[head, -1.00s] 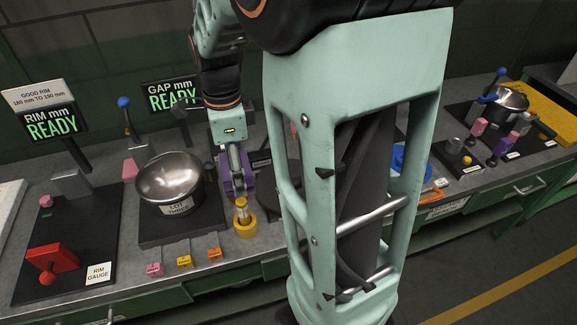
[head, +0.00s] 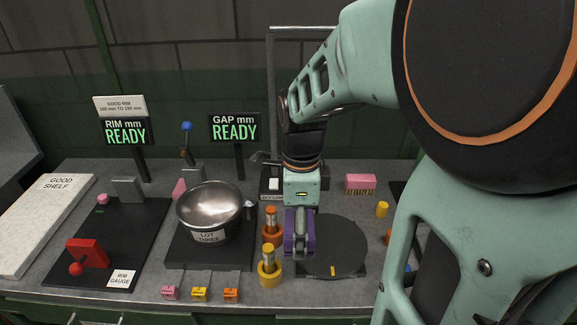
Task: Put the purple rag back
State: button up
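The purple rag (head: 309,236) shows as folded purple cloth on both sides of the grey fingers of my gripper (head: 298,245). My gripper points down and appears shut on the rag, though the fingertips are partly covered by it. The rag is upright at the left edge of a round black plate (head: 340,240), just right of the orange-topped and yellow-topped posts. I cannot tell whether its lower edge touches the plate.
An orange post (head: 271,233) and a yellow post (head: 268,270) stand close left of my gripper. A steel pot (head: 210,205) sits on a black pad farther left. A pink brush-like block (head: 360,182) lies behind the plate. My arm hides the right side of the bench.

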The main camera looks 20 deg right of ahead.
jog(key=w+d+f, duration=0.4)
jog(key=w+d, duration=0.1)
jog(key=d, duration=0.3)
send_over(330, 239)
notch_tip(330, 239, down, 6)
jog(key=shift+a+r, duration=0.15)
jog(key=shift+r, duration=0.05)
jog(key=shift+f, duration=1.65)
jog(key=shift+f, duration=0.15)
jog(key=o, duration=1.5)
jog(key=shift+c, duration=0.2)
notch_tip(330, 239, up, 12)
jog(key=shift+r+p, duration=0.2)
jog(key=shift+p, duration=0.15)
